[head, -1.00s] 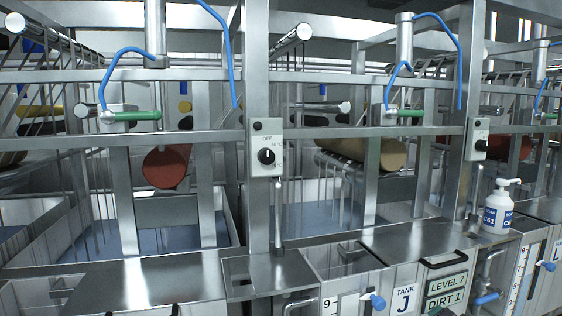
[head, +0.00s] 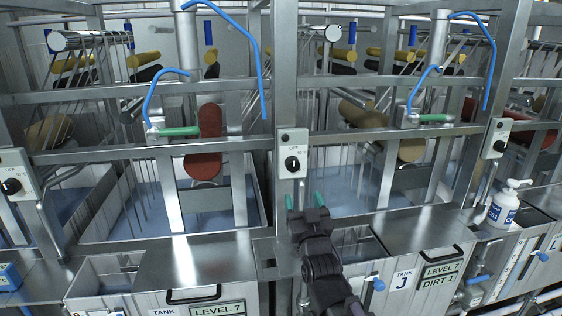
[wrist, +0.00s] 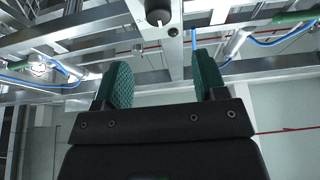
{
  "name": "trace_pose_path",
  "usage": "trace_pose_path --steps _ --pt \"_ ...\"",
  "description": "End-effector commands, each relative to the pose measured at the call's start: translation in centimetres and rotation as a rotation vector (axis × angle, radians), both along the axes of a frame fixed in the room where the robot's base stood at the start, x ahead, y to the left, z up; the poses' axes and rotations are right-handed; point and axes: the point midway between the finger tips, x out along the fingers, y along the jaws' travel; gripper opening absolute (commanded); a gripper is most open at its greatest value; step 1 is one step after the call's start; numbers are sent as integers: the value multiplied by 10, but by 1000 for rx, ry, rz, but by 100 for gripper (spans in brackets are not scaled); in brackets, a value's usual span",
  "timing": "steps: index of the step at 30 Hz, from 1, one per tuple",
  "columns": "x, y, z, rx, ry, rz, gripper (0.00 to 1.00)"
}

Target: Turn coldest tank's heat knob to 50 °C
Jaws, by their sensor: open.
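A grey control box with a round black heat knob (head: 292,164) is on the upright post in the middle of the head view. "OFF" is printed above the knob; the knob's white mark looks upward, but the small scale is hard to read. My gripper (head: 305,200) is open and empty, its green fingertips just below that box in the picture. In the wrist view the knob (wrist: 157,12) shows at the top edge, beyond the gap between the two green fingers (wrist: 160,75), apart from them. Other heat knobs are at the left (head: 11,186) and right (head: 499,146). No temperature readout is legible.
Steel rails and posts frame the tanks, with blue hoses and green-handled valves (head: 180,131) above. The tank J label (head: 403,281) and a "LEVEL 7, DIRT 1" sign (head: 440,272) are front right. A soap bottle (head: 503,205) stands on the right ledge.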

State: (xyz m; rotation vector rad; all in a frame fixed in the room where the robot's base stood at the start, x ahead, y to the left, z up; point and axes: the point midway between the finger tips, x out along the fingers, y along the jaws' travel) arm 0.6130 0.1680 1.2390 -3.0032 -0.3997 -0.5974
Motion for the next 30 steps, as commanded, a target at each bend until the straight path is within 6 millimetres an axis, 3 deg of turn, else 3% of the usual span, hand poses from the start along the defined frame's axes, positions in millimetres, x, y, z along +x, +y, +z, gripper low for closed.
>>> trace_pose_path --steps 8,21,30 --pt "11 6 6 -5 -4 2 65" --pt "93 27 42 -5 -1 1 65" --pt "96 28 41 -4 -1 2 64"
